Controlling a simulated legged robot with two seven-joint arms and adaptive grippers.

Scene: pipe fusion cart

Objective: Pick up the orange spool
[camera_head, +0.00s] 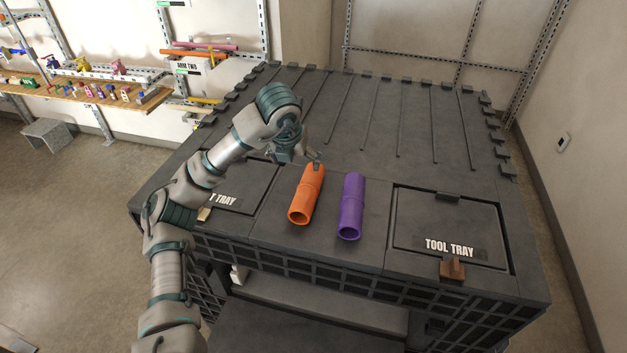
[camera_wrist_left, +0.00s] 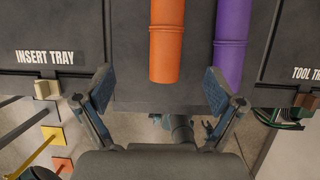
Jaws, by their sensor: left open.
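The orange spool (camera_head: 306,194) is a ridged tube lying on the dark cart top, left of a purple spool (camera_head: 350,207). In the left wrist view the orange spool (camera_wrist_left: 166,45) lies ahead and its near end points between the fingers, with the purple spool (camera_wrist_left: 232,45) to its right. My left gripper (camera_head: 295,158) is near the far end of the orange spool in the head view, with one fingertip beside that end. In the wrist view the left gripper (camera_wrist_left: 155,93) has its fingers spread wide, with nothing between them. Contact cannot be told. My right gripper is not seen.
The cart top (camera_head: 400,105) is ribbed and bare behind the spools. A lidded tool tray (camera_head: 450,228) is to the right; the insert tray (camera_wrist_left: 50,30) is to the left, partly covered by my arm in the head view. A shelf (camera_head: 90,95) with small parts stands back left.

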